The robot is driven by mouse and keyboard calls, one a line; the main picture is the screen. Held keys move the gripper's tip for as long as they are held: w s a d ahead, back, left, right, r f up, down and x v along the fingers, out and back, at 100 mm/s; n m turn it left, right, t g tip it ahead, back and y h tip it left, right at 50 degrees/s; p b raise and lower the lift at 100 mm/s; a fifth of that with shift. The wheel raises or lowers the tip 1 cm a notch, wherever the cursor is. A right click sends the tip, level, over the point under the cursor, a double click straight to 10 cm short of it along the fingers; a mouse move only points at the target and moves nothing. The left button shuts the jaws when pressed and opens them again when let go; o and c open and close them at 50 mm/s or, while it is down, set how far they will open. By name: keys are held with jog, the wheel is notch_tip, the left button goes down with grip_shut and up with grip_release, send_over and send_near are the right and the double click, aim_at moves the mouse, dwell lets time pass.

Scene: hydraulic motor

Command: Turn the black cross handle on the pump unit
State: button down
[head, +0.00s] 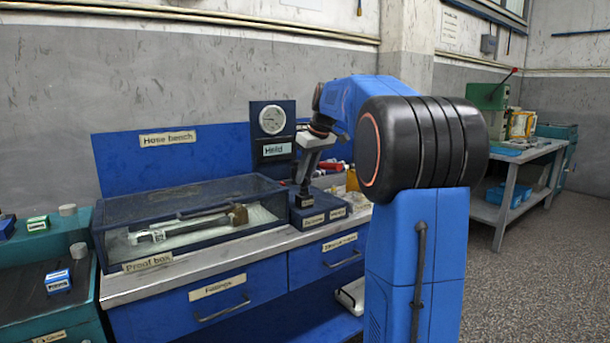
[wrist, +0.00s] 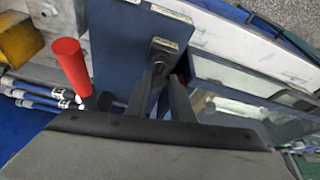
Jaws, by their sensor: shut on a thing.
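The pump unit (head: 312,213) is a blue block on the bench beside the glass-topped box; its blue top also shows in the wrist view (wrist: 116,35). The black cross handle (wrist: 163,47) is a small dark piece at my fingertips, mostly hidden by the fingers. My gripper (head: 303,190) points down onto the unit, and its fingers (wrist: 168,72) are shut on the handle. How far the handle is turned cannot be seen.
A red lever grip (wrist: 68,62) rises left of my fingers in the wrist view. The proof box (head: 180,224) stands close on the other side. A gauge panel (head: 272,140) is behind. The front bench edge (head: 215,268) is bare.

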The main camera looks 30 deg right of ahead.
jog(key=shift+n, duration=0.5)
jog(key=c, duration=1.5)
grip_release()
jog(key=shift+c, duration=0.2)
jog(key=v, duration=1.7)
jog(key=shift+d+r, duration=0.25)
jog(key=shift+a+f, duration=0.1)
